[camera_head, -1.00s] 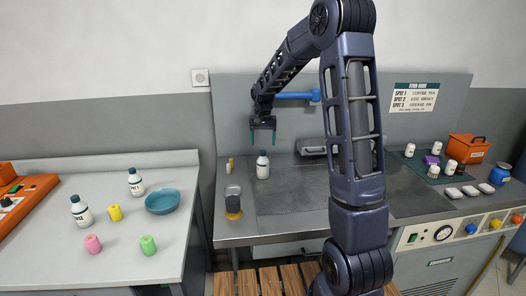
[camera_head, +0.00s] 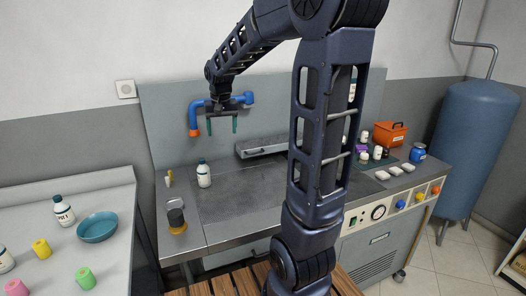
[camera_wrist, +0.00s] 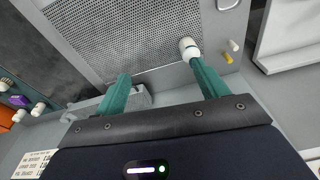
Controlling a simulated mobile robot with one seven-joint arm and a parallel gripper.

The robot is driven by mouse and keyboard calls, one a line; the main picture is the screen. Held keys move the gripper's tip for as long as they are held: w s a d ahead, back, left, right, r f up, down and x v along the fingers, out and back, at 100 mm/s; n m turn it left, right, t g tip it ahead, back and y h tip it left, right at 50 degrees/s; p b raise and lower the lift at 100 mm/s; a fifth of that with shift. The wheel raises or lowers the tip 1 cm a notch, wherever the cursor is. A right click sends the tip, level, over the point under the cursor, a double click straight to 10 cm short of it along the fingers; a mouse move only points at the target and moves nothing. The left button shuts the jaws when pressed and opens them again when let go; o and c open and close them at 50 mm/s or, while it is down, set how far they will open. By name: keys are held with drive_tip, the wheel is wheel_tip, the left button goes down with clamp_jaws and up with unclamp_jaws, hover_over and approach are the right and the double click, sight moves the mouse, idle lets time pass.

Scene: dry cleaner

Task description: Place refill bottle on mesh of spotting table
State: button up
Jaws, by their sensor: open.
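A white bottle with a dark cap (camera_head: 204,175) stands upright on the spotting table, at the back left corner of its mesh (camera_head: 235,192). In the wrist view the bottle (camera_wrist: 186,44) shows near one fingertip, at the edge of the perforated mesh (camera_wrist: 120,35). My gripper (camera_head: 222,124) is open and empty, fingers pointing down, above and slightly right of the bottle. Its two green fingers (camera_wrist: 160,78) are apart with nothing between them. Another such bottle (camera_head: 63,211) stands on the left counter, with one more (camera_head: 5,260) cut by the picture edge. Labels are too small to read.
A blue pipe with an orange end (camera_head: 194,118) is on the back panel behind my gripper. A teal bowl (camera_head: 97,227) and small coloured cylinders are on the left counter. My arm hides part of the mesh.

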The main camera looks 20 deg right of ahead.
drive_tip(key=s+d+t, duration=0.1)
drive_tip(key=s+d, duration=0.2)
drive_tip(key=s, duration=0.8)
drive_tip(key=s+d+n+t, duration=0.1)
drive_tip(key=s+d, duration=0.3)
drive_tip(key=s, duration=0.8)
drive_tip(key=shift+s+t, duration=0.25)
drive_tip(key=shift+t, duration=0.15)
